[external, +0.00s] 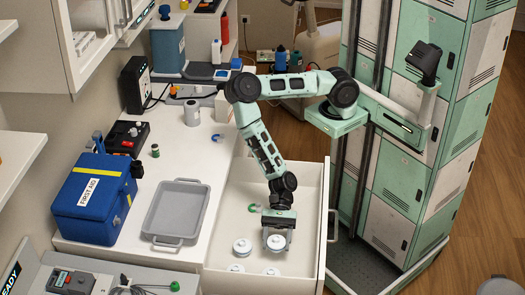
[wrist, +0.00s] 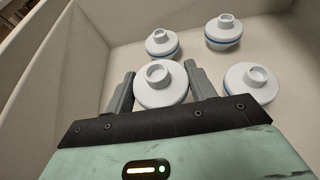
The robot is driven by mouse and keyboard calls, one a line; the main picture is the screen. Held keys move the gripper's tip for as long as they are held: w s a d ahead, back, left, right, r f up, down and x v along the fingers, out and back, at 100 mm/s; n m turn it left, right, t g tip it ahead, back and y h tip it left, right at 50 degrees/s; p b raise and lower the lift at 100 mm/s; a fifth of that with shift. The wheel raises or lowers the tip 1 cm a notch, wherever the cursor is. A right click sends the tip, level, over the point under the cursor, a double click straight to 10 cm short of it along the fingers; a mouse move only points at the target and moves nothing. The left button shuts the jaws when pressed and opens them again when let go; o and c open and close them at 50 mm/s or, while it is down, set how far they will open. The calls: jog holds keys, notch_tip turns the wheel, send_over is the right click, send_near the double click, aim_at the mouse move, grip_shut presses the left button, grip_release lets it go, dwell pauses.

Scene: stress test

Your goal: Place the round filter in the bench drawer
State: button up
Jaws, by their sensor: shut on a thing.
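The bench drawer (external: 235,208) is pulled open in the external view, and its pale inside also shows in the wrist view (wrist: 130,30). My gripper (external: 277,243) is down inside the drawer. In the wrist view its grey fingers (wrist: 160,88) stand either side of a white round filter (wrist: 161,84) with a raised neck, shut on it. The held filter also shows at the fingers in the external view (external: 276,242). I cannot tell whether it touches the drawer floor.
Several similar round filters lie in the drawer, including one at the left (external: 242,247) and one near the front (external: 271,271). A small green-edged item (external: 254,208) lies towards the back. A grey tray (external: 168,233) and blue first aid box (external: 92,198) stand on the bench.

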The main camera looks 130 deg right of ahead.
aim_at(276, 249)
jog(key=shift+f, duration=1.65)
jog(key=shift+f, duration=0.15)
jog(key=o, duration=1)
jog(key=shift+r, duration=0.3)
jog(key=v, duration=1.2)
jog(key=shift+f, duration=0.1)
